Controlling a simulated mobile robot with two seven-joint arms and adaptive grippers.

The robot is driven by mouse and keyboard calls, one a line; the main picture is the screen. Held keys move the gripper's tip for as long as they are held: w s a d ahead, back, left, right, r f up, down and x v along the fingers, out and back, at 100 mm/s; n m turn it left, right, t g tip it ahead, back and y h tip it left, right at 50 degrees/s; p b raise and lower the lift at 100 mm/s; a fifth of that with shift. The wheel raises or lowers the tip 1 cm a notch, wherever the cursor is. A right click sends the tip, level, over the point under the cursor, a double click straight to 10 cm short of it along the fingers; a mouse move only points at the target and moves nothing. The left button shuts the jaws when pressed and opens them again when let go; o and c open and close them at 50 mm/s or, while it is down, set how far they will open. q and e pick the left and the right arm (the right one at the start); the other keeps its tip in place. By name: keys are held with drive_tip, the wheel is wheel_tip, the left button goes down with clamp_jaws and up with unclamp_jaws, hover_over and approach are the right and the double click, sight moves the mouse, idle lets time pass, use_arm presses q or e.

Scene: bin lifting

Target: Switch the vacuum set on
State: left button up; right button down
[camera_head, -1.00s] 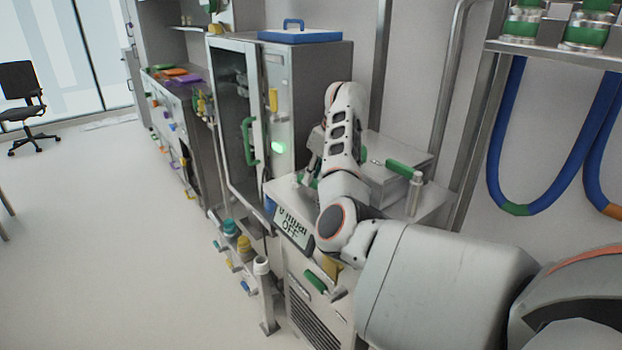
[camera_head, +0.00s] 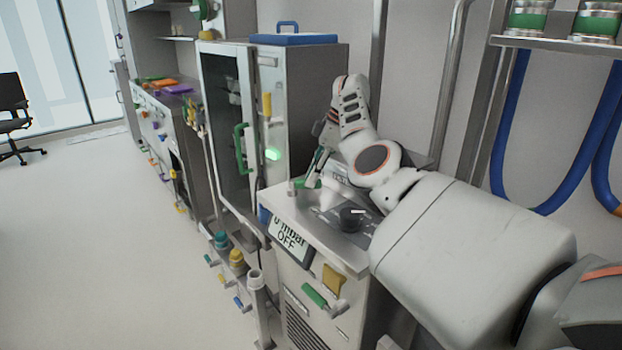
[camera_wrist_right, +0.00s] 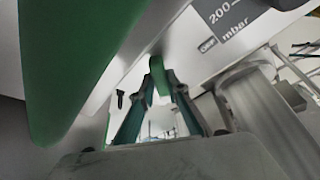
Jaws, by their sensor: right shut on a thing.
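The vacuum set is a metal cabinet (camera_head: 345,248) at centre right in the head view. Its tilted front display (camera_head: 287,236) reads "0 mbar" and "OFF". A black round knob (camera_head: 352,219) sits on its top panel. My right gripper (camera_head: 313,180) is over the far left part of that top, beside a small green part (camera_head: 300,185). In the right wrist view, the right gripper's fingers (camera_wrist_right: 158,88) are closed around a small green piece (camera_wrist_right: 158,72). A panel marked "200 mbar" (camera_wrist_right: 226,18) is close beyond them. My left gripper is in neither view.
A large green bar (camera_wrist_right: 70,60) is close to the wrist camera. A glass-door cabinet (camera_head: 305,100) with a green handle stands just left of the vacuum set. Valves with coloured caps (camera_head: 237,262) stand low at its front. Blue hoses (camera_head: 505,150) hang at right.

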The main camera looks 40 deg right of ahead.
drive_tip(key=shift+d, duration=0.1)
idle(0.3)
drive_tip(key=c, duration=2)
unclamp_jaws()
drive_tip(key=shift+o, duration=0.2)
drive_tip(key=v, duration=1.2)
drive_tip(key=shift+f, duration=0.15)
